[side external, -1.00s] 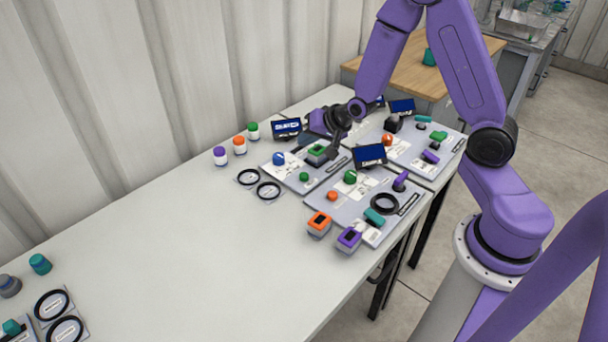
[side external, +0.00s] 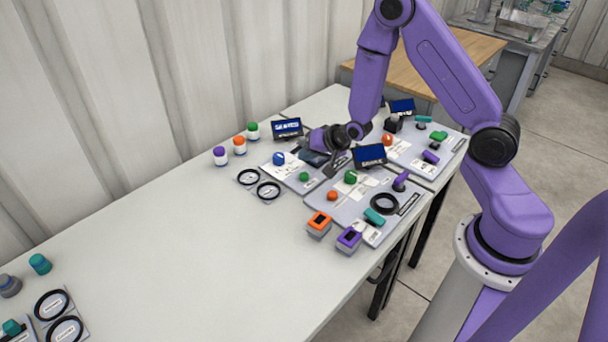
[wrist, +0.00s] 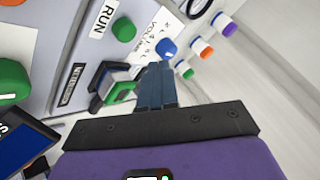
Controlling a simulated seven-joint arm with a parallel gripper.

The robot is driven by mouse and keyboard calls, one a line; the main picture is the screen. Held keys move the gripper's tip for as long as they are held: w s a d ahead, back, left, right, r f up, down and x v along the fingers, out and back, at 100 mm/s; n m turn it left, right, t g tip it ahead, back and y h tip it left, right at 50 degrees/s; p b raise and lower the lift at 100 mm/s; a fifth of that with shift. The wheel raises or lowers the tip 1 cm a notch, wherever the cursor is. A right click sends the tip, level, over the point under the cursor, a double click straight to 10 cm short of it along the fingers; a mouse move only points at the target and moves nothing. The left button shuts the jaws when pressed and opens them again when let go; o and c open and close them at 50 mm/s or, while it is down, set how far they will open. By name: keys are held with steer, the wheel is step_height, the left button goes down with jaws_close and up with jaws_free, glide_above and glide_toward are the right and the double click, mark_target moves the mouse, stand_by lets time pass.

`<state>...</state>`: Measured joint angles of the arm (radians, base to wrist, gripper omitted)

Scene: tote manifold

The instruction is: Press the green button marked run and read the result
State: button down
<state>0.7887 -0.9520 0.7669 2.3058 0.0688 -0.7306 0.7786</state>
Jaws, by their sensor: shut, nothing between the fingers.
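The round green button (wrist: 124,29) sits beside the RUN label (wrist: 103,18) on a grey panel. A round green button also shows on the near-left panel in the side view (side external: 304,176). My gripper (wrist: 155,72) is shut and empty, with its fingertips to one side of the button and apart from it in the picture. In the side view my gripper (side external: 331,168) is low over the panel, right of that button. A blue-lit display (side external: 287,128) stands behind the panel; its lettering is too small to read surely.
A blue knob (wrist: 167,47) and a square green piece (wrist: 122,91) lie close to my fingers. Another display (side external: 370,155) stands just right of my gripper. Jars with purple, orange and green lids (side external: 238,145) stand left. The table's middle is clear.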

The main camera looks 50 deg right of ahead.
mark_target(307, 176)
steer(key=shift+f, duration=1.65)
steer(key=shift+f, duration=0.1)
stand_by(0.8)
steer(key=shift+f, duration=0.35)
steer(key=shift+f, duration=0.45)
stand_by(0.7)
steer(key=shift+r, duration=0.9)
steer(key=shift+r, duration=2.5)
